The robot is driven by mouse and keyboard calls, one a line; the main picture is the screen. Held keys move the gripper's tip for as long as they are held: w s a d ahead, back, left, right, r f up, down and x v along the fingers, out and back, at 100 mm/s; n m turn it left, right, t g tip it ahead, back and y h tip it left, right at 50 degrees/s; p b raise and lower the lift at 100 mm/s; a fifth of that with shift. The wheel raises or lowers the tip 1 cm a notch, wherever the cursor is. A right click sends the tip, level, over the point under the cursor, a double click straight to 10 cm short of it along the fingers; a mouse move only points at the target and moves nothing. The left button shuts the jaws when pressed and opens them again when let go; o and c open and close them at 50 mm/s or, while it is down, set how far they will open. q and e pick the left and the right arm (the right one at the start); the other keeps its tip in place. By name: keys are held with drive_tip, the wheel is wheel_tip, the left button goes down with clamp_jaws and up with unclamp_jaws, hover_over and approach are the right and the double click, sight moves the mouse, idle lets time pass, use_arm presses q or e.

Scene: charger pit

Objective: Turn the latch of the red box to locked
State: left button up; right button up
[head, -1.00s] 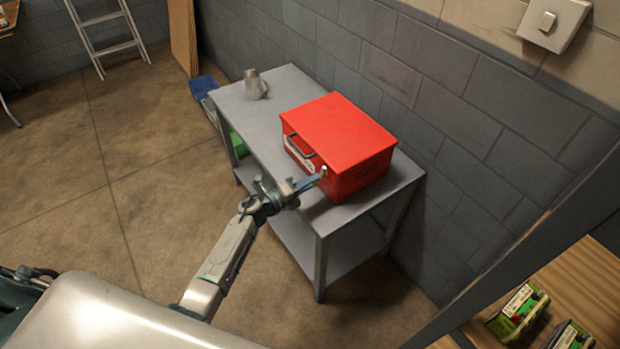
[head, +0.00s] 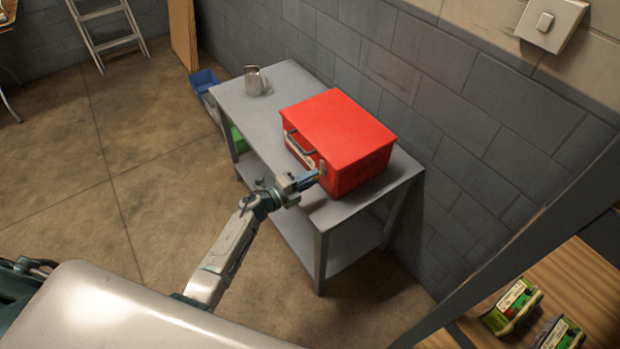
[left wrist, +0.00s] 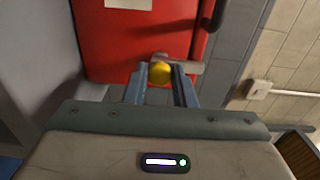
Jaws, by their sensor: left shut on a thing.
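The red box (head: 345,128) sits closed on the grey metal table, with a handle (head: 300,142) on its front. In the left wrist view its red face (left wrist: 125,45) fills the upper middle. The latch (left wrist: 188,67) is a pale metal bar ending in a yellow knob (left wrist: 160,73); it lies roughly crosswise in that picture. My left gripper (head: 318,176) is at the near corner of the box front. In the left wrist view its fingers (left wrist: 160,84) are shut on the yellow knob. The latch is mostly hidden in the head view. My right gripper is not in view.
The grey table (head: 285,85) has a lower shelf and stands along the block wall. A metal jug (head: 254,82) stands at its far end. A blue bin (head: 204,82) is beyond the table. A wooden surface with green packages (head: 512,305) is at lower right.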

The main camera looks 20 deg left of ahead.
use_arm(q)
drive_tip(key=o, duration=1)
drive_tip(key=b+v, duration=0.2)
drive_tip(key=v, duration=0.8)
drive_tip(key=shift+s+a, duration=0.3)
drive_tip(key=shift+f, duration=0.15)
